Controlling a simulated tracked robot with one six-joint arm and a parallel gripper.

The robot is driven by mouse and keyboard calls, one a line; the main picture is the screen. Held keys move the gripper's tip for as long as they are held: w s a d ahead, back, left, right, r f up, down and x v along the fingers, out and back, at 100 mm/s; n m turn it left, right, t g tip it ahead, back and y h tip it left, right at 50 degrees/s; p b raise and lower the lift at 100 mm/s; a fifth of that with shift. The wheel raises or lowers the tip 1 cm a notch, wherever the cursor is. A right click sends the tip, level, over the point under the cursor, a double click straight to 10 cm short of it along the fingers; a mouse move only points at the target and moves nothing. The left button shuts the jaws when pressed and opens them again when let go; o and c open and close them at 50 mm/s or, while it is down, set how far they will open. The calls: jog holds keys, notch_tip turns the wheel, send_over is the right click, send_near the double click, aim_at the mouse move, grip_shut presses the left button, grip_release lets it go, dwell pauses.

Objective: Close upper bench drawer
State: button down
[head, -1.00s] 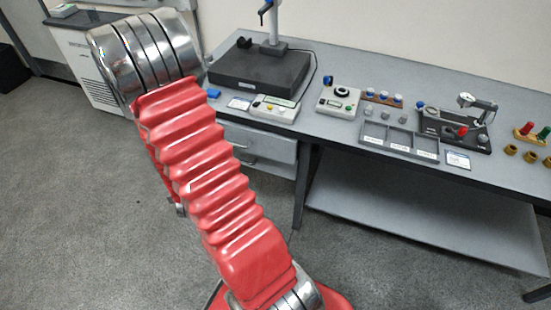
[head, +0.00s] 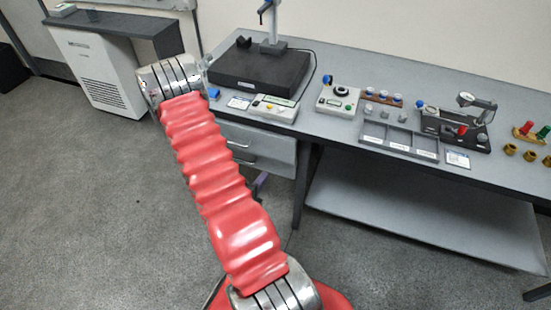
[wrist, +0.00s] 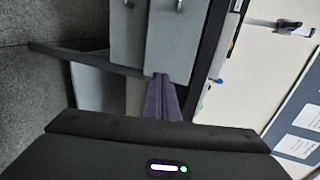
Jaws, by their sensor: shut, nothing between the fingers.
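The upper bench drawer (head: 262,139) is the top grey front under the left end of the bench, with a bar handle, partly hidden by my arm. The lower drawer (head: 268,163) is below it. In the wrist view, which is turned sideways, the upper drawer (wrist: 172,42) is the right-hand grey panel and the lower drawer (wrist: 128,42) the left-hand one. How far the upper drawer stands out is hard to tell. My gripper (wrist: 160,80) is shut and empty, its purple fingers together, tips overlapping the upper drawer's panel in the picture; contact is unclear.
The grey bench (head: 330,62) carries a black granite plate stand (head: 262,70), control boxes, a sorting tray (head: 398,141) and fixtures. A low shelf (head: 420,225) lies beneath. A white cabinet (head: 98,75) stands behind on the left. The floor (head: 90,220) at left is clear.

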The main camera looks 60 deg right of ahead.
jog(key=shift+d, duration=0.1)
send_near(279, 152)
jog(key=x, duration=0.6)
jog(key=shift+s, duration=0.15)
dwell(0.4)
